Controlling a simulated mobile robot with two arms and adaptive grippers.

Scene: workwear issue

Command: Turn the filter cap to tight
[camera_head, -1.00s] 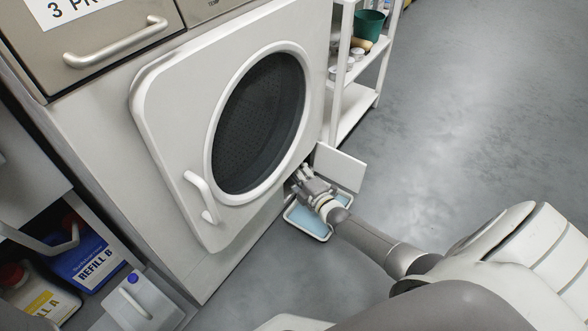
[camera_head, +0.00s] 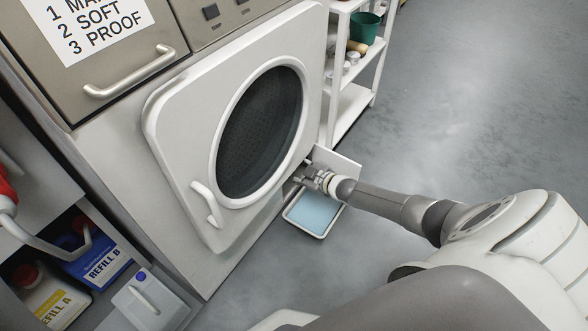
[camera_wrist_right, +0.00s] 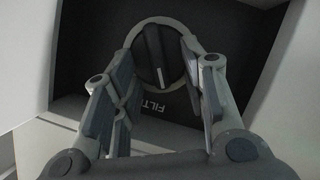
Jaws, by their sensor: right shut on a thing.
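The filter cap (camera_wrist_right: 153,52) is a dark round knob with a raised grip bar and a pale mark near its lower end. It sits in a dark recess in the right wrist view, with the partly hidden lettering "FILT" below it. My right gripper (camera_wrist_right: 158,62) is shut on the cap, with a finger on either side. In the head view my right gripper (camera_head: 305,176) reaches into the low opening of the machine, and the cap is hidden there. My left gripper is not in view.
A white flap (camera_head: 341,166) stands open beside my right gripper. A shallow tray with a blue inside (camera_head: 313,211) lies on the floor below. The round machine door (camera_head: 181,128) is shut. A white shelf rack (camera_head: 351,101) stands behind, and the floor at right is clear.

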